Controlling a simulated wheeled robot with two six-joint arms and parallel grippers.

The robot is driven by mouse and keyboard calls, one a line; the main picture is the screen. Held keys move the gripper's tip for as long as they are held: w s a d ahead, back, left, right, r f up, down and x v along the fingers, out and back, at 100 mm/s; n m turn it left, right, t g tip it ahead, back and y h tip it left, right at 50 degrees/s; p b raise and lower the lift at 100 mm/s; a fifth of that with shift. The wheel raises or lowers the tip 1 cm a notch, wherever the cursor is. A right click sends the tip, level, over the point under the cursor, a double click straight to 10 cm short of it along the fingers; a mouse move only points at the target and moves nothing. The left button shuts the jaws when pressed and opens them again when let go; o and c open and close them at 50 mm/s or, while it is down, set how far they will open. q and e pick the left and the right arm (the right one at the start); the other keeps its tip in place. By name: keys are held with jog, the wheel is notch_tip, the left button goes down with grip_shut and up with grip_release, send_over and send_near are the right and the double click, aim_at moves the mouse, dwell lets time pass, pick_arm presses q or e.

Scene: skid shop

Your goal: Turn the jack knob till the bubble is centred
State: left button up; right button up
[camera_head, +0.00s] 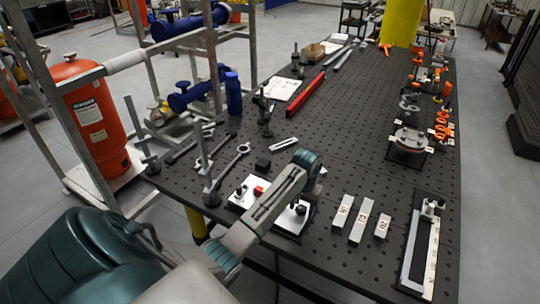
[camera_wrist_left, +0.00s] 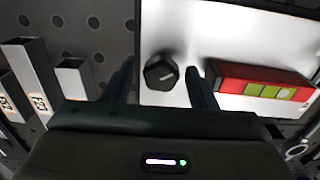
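The jack knob (camera_wrist_left: 160,73) is a black knob with a white mark on a white plate (camera_wrist_left: 225,30) in the left wrist view. My left gripper (camera_wrist_left: 160,84) is open, its dark fingers on either side of the knob. The right finger is nearer the knob than the left; I cannot tell if it touches. A red level (camera_wrist_left: 232,82) with a yellow-green vial lies on the plate to the right; the bubble's position is not clear. In the head view the level (camera_head: 259,190) shows on the white plate, partly hidden by my left arm. My right gripper is not in view.
On the black perforated table (camera_head: 350,120), labelled metal blocks (camera_head: 361,220) stand right of the plate. A dark tray (camera_head: 420,245) lies at the right edge. Wrenches (camera_head: 228,165) and upright stands are at the left; a flange (camera_head: 410,140) and orange parts are at the right.

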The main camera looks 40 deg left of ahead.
pick_arm(q)
jog(key=c, duration=0.7)
jog(key=shift+o, duration=0.2)
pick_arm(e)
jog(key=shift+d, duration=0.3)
pick_arm(q)
jog(key=m, duration=0.3)
jog(key=shift+m, duration=0.4)
jog(key=shift+s+m, duration=0.1)
jog(key=shift+m, duration=0.5)
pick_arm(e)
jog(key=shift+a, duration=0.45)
pick_arm(q)
jog(key=shift+s+f, duration=0.1)
jog(key=shift+f, duration=0.1)
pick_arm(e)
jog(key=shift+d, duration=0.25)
pick_arm(q)
jog(key=o, duration=0.9)
jog(key=shift+o, duration=0.3)
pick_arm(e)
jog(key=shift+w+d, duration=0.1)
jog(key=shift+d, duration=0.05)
pick_arm(q)
jog(key=shift+o, duration=0.3)
jog(key=shift+w+r, duration=0.1)
jog(key=shift+w, duration=0.1)
